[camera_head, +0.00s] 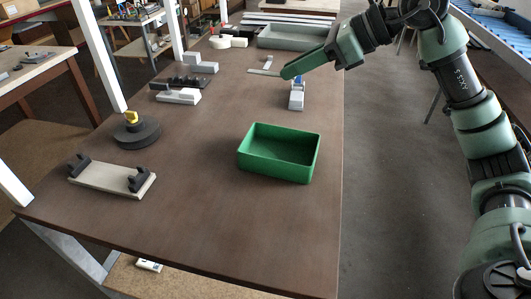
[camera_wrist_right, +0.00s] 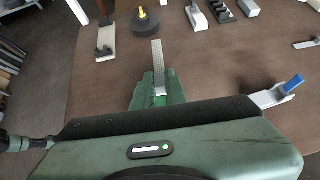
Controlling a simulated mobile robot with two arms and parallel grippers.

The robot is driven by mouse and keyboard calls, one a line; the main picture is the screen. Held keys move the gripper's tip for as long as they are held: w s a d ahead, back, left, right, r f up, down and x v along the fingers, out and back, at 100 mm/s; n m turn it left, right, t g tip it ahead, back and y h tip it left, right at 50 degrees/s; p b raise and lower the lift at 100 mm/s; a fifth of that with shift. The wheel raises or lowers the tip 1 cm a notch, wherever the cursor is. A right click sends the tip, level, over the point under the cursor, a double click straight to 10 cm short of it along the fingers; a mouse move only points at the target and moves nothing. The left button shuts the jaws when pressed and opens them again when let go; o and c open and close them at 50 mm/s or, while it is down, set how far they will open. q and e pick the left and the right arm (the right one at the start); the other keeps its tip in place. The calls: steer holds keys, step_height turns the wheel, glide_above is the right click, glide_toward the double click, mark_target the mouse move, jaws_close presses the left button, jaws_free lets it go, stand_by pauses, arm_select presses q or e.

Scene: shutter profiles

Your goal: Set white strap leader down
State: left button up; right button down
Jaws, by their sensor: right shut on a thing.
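The white strap leader (camera_head: 262,71) is a thin, pale flat strip. It sticks out to the left from the tips of my right gripper (camera_head: 285,74) in the head view. In the right wrist view the strap (camera_wrist_right: 157,62) points away from the green fingers (camera_wrist_right: 160,97), which are shut on its near end. My left gripper is in neither view.
A grey-white part with a blue piece (camera_head: 297,97) stands near the table's right edge. A green tray (camera_head: 252,160) is closer. A black disc with a yellow knob (camera_head: 137,132), a board with black clamps (camera_head: 110,182) and pale blocks (camera_head: 200,65) line the left. The table middle is clear.

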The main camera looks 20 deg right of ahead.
step_height(320, 180, down, 16)
steer(key=shift+s+r+p, duration=0.1)
steer(key=shift+p, duration=0.5)
step_height(320, 180, down, 4)
steer(key=shift+r+p, duration=0.1)
steer(key=shift+p, duration=0.3)
arm_select(q)
steer(key=shift+w+d+r, duration=0.1)
steer(key=shift+d+r, duration=0.1)
steer(key=shift+r, duration=0.3)
steer(key=shift+w+d+r, duration=0.1)
steer(key=shift+d+r, duration=0.1)
steer(key=shift+r, duration=0.3)
